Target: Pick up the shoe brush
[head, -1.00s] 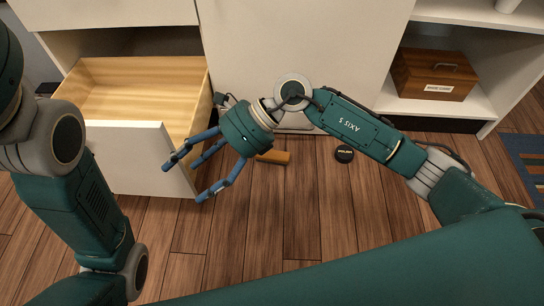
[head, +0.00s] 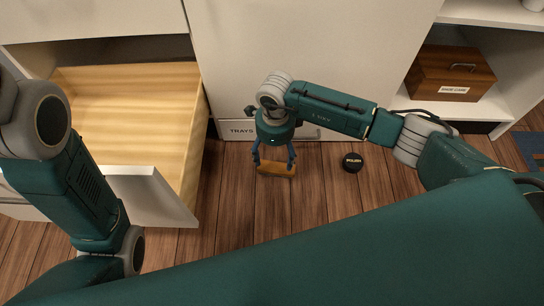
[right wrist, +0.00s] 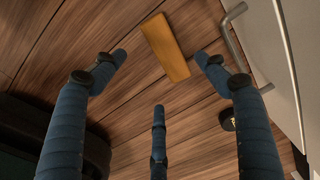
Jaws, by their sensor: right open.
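The shoe brush shows as an orange-brown wooden block (head: 277,170) on the wood floor, in front of the white cabinet. In the right wrist view the brush (right wrist: 166,47) lies tilted, beyond the fingertips and roughly between the two upper fingers. My right gripper (head: 273,158) points down just above the brush, its blue fingers open. In the right wrist view the open gripper (right wrist: 159,75) has nothing between its fingers, and the brush looks apart from them. The brush's bristles are not visible. My left arm shows at the left of the head view, but its gripper is not in view.
An open, empty wooden drawer (head: 134,119) juts out at left. A black polish tin (head: 352,162) lies on the floor right of the brush. A drawer labelled TRAYS (head: 239,131) is close behind my right gripper. A brown shoe care box (head: 449,74) sits on the right shelf.

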